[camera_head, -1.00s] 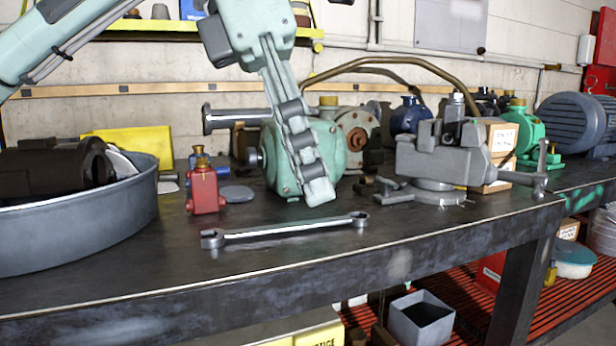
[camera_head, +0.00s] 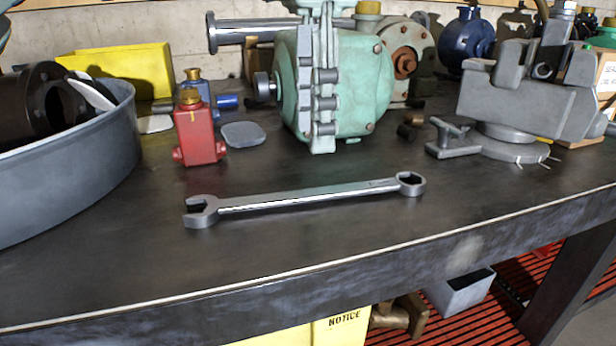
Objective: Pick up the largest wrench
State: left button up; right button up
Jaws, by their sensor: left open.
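A long silver combination wrench (camera_head: 310,196) lies flat on the dark workbench (camera_head: 300,245) near its front edge. Its open jaw end (camera_head: 201,212) is at the left and its ring end (camera_head: 410,183) at the right. It is the only wrench I can make out. My right gripper is not in view.
A grey round tub (camera_head: 100,160) with dark parts stands at the left. A red bottle-like part (camera_head: 199,140) and a green pump (camera_head: 365,95) stand behind the wrench. A grey vise (camera_head: 535,100) is at the right. The bench around the wrench is clear.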

aim_at(312, 192)
pick_arm(q)
jog(key=f, duration=0.7)
jog(key=shift+s+a+f, duration=0.15)
jog(key=shift+s, duration=0.2)
grip_shut()
